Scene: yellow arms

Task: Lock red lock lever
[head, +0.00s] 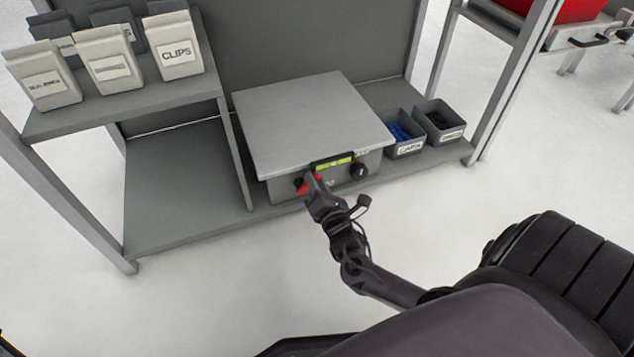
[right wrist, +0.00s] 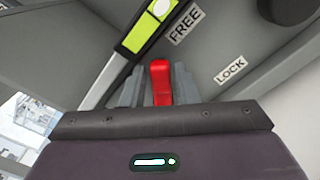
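The red lock lever (head: 312,181) is on the front of a grey box with a flat metal top (head: 310,115), on the lower shelf. In the right wrist view the red lever (right wrist: 161,80) stands between the two grey fingers of my right gripper (right wrist: 155,85). Labels FREE (right wrist: 185,38) and LOCK (right wrist: 230,70) are on the panel beyond it. The lever points between the fingers, nearer FREE than LOCK in the picture. My right gripper (head: 314,192) is at the lever in the head view; whether its fingers press on it is hard to tell. My left gripper is not in view.
A black knob (head: 359,171) and a green display strip (head: 334,162) are on the box front, right of the lever. Two small bins (head: 405,148) (head: 440,126) stand right of the box. The floor in front is clear.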

